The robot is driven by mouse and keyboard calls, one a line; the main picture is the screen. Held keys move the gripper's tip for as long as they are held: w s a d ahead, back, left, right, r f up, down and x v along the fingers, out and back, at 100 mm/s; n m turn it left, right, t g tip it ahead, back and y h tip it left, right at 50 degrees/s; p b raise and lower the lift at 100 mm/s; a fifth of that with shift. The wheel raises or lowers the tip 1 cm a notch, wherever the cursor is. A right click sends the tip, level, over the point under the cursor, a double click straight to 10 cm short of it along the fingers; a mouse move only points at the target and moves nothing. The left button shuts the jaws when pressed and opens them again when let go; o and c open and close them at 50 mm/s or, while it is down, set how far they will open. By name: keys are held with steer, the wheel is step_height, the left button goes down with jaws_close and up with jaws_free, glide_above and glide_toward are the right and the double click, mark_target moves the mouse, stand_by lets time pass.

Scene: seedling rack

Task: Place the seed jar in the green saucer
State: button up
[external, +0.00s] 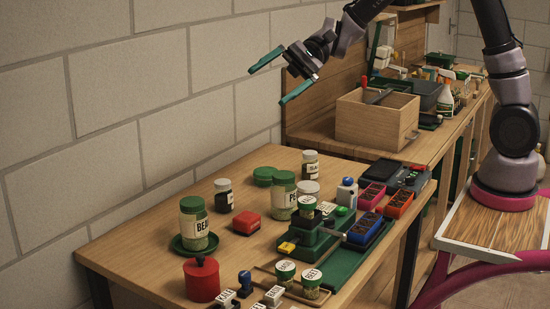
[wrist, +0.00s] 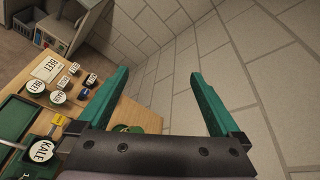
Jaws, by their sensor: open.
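A glass seed jar (external: 195,222) with a green lid and a label beginning "BEA" stands upright in the dark green saucer (external: 177,245), at the table's left. The saucer's rim shows around its base. A similar green-lidded jar (external: 284,196), labelled "PE...", stands farther back. My gripper (external: 266,88) is open and empty, raised high above the table's back edge near the wall and apart from both jars. In the wrist view, its two green fingers (wrist: 157,75) are spread with only the block wall between them.
On the wooden table (external: 130,240) are a red canister (external: 202,279), a red box (external: 246,222), a dark jar with a white lid (external: 223,195) and green lids (external: 264,176). Stamps and small jars crowd the front. A wooden crate (external: 376,118) stands on the bench behind.

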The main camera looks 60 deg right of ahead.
steer(key=s+d+r+n+t+h, duration=0.2)
steer(key=s+d+h, duration=0.4)
steer(key=s+d, duration=0.5)
steer(key=s+d+r+n+t+h, duration=0.2)
steer(key=s+d+n+h, duration=0.3)
steer(key=s+d, duration=0.6)
steer(key=d+h, duration=0.1)
steer(key=d, duration=0.5)
steer(key=shift+s+d+t, duration=0.3)
steer(key=shift+s, duration=0.05)
